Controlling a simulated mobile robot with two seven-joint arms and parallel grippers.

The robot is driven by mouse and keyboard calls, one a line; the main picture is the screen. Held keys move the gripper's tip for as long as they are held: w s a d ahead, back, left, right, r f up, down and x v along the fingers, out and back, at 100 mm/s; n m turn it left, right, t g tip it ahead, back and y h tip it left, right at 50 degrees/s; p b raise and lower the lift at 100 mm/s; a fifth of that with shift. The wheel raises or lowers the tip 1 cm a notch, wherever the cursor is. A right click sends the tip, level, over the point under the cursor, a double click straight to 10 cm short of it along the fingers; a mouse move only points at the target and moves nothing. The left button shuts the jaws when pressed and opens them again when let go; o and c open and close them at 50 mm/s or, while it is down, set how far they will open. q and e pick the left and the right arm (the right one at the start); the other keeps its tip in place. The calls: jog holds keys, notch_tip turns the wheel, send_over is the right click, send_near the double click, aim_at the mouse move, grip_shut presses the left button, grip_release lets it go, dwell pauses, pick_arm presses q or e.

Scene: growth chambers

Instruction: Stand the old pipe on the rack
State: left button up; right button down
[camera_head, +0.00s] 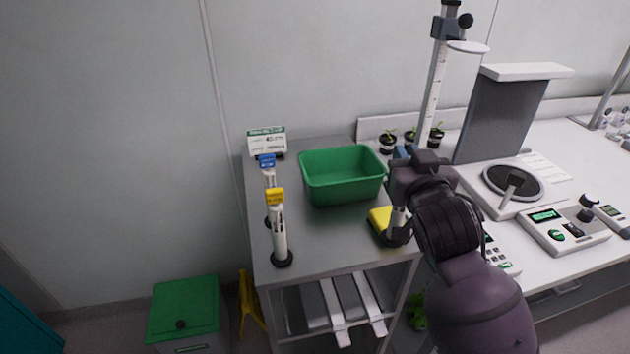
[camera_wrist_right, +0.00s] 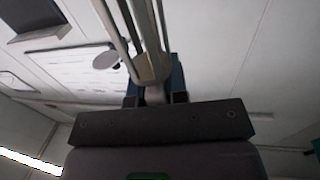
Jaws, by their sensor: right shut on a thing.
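My right gripper (camera_head: 404,156) is over the right side of the grey cart top and is shut on a pale, slim pipe-like piece. In the right wrist view, this pale piece (camera_wrist_right: 150,68) shows between the blue fingers. Two similar tubes stand upright on the left, a yellow-topped tube (camera_head: 279,232) and a blue-topped tube (camera_head: 268,178). I cannot tell which thing is the rack. My left gripper is not in view.
A green bin (camera_head: 342,193) stands on the cart top (camera_head: 330,235). Small potted plants, a tall ruler stand (camera_head: 433,90) and a scale (camera_head: 512,185) are behind and right. The front middle of the cart is clear.

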jog(key=w+a+r+n+y+p, duration=0.2)
jog(key=w+a+r+y+p, duration=0.15)
jog(key=a+r, duration=0.9)
notch_tip(320, 180, down, 18)
jog(key=shift+w+d+f+g, duration=0.25)
jog(key=shift+w+d+g, duration=0.1)
jog(key=shift+d, duration=0.1)
jog(key=shift+f+h, duration=0.15)
jog(key=shift+h, duration=0.1)
jog(key=c, duration=1.1)
grip_release()
